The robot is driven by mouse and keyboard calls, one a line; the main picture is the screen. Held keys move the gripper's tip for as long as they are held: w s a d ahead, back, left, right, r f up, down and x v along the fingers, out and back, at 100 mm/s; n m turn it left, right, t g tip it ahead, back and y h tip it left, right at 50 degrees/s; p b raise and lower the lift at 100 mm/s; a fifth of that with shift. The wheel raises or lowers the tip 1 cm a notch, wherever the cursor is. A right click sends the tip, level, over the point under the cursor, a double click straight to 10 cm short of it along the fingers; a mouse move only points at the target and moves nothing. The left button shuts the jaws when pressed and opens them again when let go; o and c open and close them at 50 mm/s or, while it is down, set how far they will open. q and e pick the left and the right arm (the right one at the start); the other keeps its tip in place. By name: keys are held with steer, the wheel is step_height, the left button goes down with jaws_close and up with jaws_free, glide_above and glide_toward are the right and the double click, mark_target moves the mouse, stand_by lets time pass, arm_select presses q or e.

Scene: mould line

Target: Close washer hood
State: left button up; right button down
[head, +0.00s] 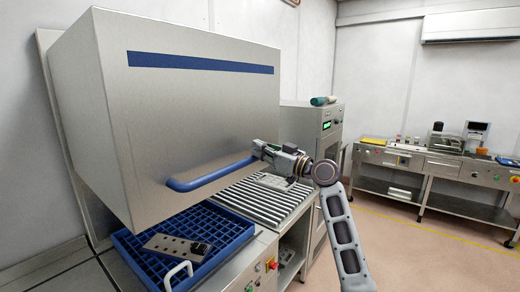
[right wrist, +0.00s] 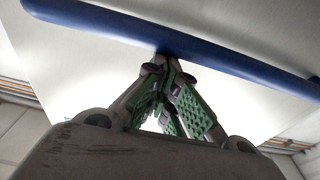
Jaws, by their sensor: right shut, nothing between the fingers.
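The washer hood (head: 180,110) is a large steel box with a dark blue stripe, raised above the washer's base. A blue bar handle (head: 210,176) runs along its lower front edge. My right gripper (head: 262,150) is at the right end of this handle, with its fingers shut and nothing between them. In the right wrist view the fingertips (right wrist: 168,62) are right at the blue handle (right wrist: 130,25), which crosses above them; I cannot tell whether they touch. My left gripper is not in view.
Under the hood a blue crate (head: 145,262) holds a metal plate (head: 178,247) and a white handle. A ribbed roller surface (head: 270,198) lies to its right. A grey cabinet (head: 322,130) stands behind my right gripper. A steel bench (head: 430,165) stands at the far right, with open floor before it.

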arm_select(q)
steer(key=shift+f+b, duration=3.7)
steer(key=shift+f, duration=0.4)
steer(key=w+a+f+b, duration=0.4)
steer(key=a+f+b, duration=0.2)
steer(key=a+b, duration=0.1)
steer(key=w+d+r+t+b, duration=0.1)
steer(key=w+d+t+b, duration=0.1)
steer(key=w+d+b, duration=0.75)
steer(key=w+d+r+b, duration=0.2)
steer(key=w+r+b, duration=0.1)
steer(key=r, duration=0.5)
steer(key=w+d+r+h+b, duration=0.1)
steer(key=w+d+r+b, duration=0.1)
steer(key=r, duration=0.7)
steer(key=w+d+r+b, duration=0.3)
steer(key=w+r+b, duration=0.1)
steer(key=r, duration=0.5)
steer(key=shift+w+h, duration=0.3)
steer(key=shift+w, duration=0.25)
